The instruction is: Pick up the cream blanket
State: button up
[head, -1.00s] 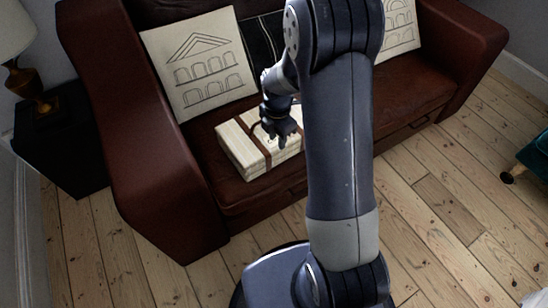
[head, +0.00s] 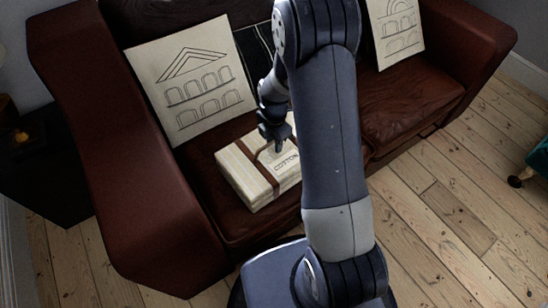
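The cream blanket (head: 247,188) is a folded, box-like bundle with brown straps and dark lettering that reads "COTTON". It lies on the seat of the dark red leather sofa (head: 207,196), near its left arm. My gripper (head: 277,148) is over the back part of the blanket's top, pointing down. Its fingertips look at or just above the top surface; I cannot tell whether they touch. The fingers are small and dark, so whether they are open or shut is unclear. My arm hides the blanket's right end.
A cream cushion with a building drawing (head: 192,84) leans on the backrest behind the blanket. A similar cushion (head: 396,30) stands at the right. A dark side table (head: 40,170) is left of the sofa. Bare floorboards (head: 440,225) lie open at the right.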

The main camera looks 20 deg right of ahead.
jog(key=shift+c, duration=0.4)
grip_shut()
jog(key=shift+r, duration=0.1)
dwell(0.8)
